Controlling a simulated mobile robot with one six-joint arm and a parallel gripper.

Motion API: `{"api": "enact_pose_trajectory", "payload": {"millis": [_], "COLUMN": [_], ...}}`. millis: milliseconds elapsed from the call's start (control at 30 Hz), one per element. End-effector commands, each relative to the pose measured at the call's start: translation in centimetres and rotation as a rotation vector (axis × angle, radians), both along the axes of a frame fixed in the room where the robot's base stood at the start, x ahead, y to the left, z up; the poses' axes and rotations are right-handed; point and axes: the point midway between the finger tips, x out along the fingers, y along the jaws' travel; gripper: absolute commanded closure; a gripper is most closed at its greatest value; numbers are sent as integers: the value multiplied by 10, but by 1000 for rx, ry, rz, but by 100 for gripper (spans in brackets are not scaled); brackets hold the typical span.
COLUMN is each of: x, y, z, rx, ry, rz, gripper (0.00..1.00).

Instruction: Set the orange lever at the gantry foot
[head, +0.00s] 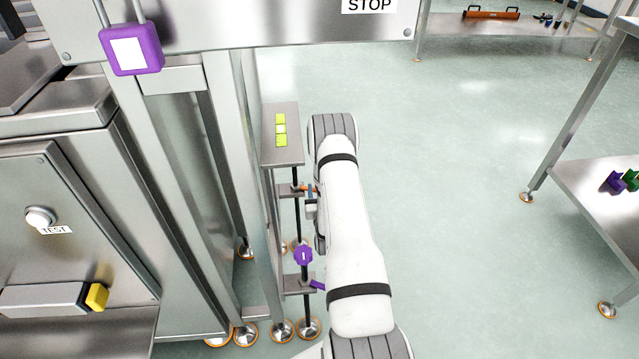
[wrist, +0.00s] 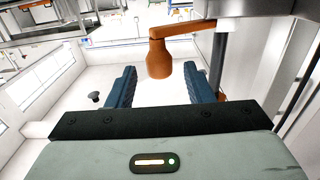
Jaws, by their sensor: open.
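The orange lever shows in the wrist view (wrist: 158,58) as an arm reaching left from a dark vertical rod, with a knob hanging from its end. The knob is above and between the two blue fingers of my gripper (wrist: 168,85), which stand apart. I cannot tell whether the fingers touch it. In the head view a small piece of the orange lever (head: 303,187) shows on the gantry foot's rod, beside my white arm. My gripper is mostly hidden behind the arm there, with a small part by the lever.
A purple knob (head: 303,255) sits lower on the same rod. A steel box with yellow-green marks (head: 281,129) is above the lever. Gantry posts and a steel cabinet (head: 60,230) stand at left. Open floor (head: 470,200) lies right, before a steel table (head: 600,200).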

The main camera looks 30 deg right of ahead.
Motion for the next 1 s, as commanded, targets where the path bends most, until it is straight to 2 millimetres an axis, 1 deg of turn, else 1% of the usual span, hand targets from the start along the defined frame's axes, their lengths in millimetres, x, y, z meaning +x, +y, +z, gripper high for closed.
{"api": "enact_pose_trajectory", "payload": {"millis": [33, 100, 233, 400, 600, 733, 833, 933, 1000], "x": [-10, -20, -35, -43, -43, -42, -41, -38, -37], "y": [4, 9, 15, 18, 18, 16, 9, -3, -15], "z": [1, 2, 1, 0, 0, 0, 0, 0, 0], "rx": [2, 2, 1, 0, 0, 22, 103, 269, 428], "ry": [5, 4, 3, 0, 0, -10, -46, -111, -166], "rz": [0, 0, 0, 0, -1, 4, 24, 67, 110], "gripper": [53, 53, 53, 53, 53, 64, 72, 80, 86]}}
